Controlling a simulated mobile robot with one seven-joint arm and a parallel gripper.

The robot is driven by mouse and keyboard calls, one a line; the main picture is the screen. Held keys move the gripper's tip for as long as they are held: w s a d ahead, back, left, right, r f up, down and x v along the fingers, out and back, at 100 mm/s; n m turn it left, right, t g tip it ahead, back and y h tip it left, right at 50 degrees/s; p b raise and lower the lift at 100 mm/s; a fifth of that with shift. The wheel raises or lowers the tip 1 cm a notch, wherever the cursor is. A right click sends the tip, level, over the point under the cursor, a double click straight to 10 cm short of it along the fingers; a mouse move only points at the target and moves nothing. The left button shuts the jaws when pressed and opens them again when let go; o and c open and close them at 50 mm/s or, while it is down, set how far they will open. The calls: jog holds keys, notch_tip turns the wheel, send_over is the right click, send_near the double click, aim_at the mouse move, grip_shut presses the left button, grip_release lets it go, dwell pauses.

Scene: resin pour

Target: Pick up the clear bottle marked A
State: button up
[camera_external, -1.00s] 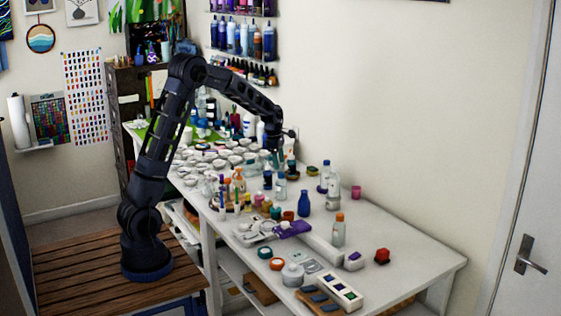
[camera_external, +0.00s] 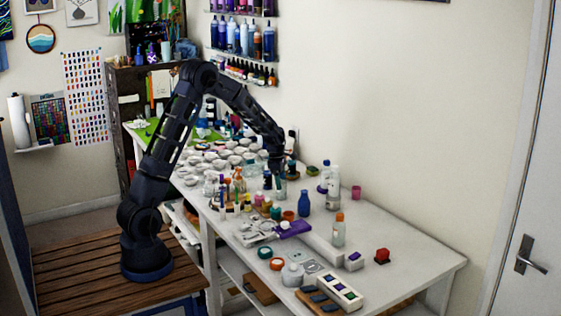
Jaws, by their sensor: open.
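My gripper (camera_external: 275,181) is open and points down over the worktable, at the top of a small clear bottle (camera_external: 281,194). The gripper hides the bottle's upper part, and I cannot tell whether the fingers are around it or beside it.
A blue bottle (camera_external: 304,203) stands close to the right of my gripper. Small coloured jars (camera_external: 266,206) crowd its front, and many white cups (camera_external: 225,158) lie to the left. The white table (camera_external: 415,262) is clear at its right end.

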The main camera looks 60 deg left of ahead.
jog(key=shift+w+f, duration=0.1)
jog(key=shift+f, duration=0.7)
jog(key=c, duration=1.3)
jog(key=shift+o, duration=0.2)
jog(key=shift+r, duration=0.15)
